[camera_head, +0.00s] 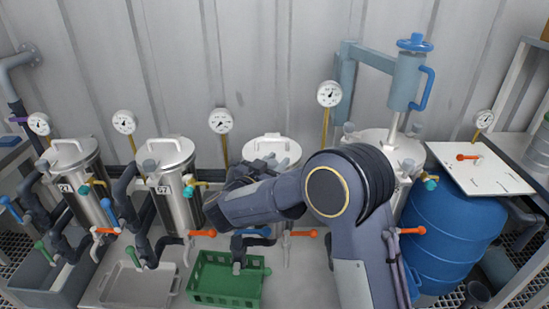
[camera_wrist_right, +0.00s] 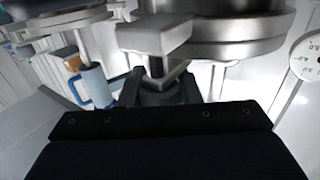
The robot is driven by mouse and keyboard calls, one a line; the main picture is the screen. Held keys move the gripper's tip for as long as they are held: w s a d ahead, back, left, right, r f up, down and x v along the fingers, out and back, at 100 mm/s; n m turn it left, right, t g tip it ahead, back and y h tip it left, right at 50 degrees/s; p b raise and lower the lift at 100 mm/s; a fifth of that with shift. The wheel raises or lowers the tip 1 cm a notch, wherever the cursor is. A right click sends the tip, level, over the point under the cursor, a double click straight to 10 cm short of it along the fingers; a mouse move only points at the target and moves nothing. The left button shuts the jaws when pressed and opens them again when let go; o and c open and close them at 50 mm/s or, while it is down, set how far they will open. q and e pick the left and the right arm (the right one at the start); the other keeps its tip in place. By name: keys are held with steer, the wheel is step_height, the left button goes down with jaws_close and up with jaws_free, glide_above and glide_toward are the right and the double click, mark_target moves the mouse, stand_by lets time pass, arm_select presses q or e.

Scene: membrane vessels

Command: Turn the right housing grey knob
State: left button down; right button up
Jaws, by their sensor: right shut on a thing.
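The right housing (camera_head: 285,147) is a steel cylinder with a handled lid, just behind my right gripper (camera_head: 262,168). My forearm and gripper cover most of its body. In the head view, the grey knob at the lid's front is mostly hidden by the gripper. In the wrist view, my right gripper (camera_wrist_right: 165,92) is closed at a grey block-like part (camera_wrist_right: 155,35) under the steel rim (camera_wrist_right: 240,30); the exact contact is hard to see. My left gripper is not in view.
Two similar steel housings (camera_head: 75,190) (camera_head: 180,190) stand to the left, with coloured valve handles. A green crate (camera_head: 222,297) sits in front. A blue barrel (camera_head: 450,240) with a white board (camera_head: 480,170) stands at right. Gauges (camera_head: 330,94) rise behind.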

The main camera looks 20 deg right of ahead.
steer(key=shift+r+m+g+h, duration=0.1)
steer(key=shift+m+g+h, duration=0.2)
steer(key=o, duration=1)
steer(key=shift+d, duration=0.1)
steer(key=shift+c, duration=0.2)
steer(key=v, duration=0.8)
steer(key=shift+w, duration=0.1)
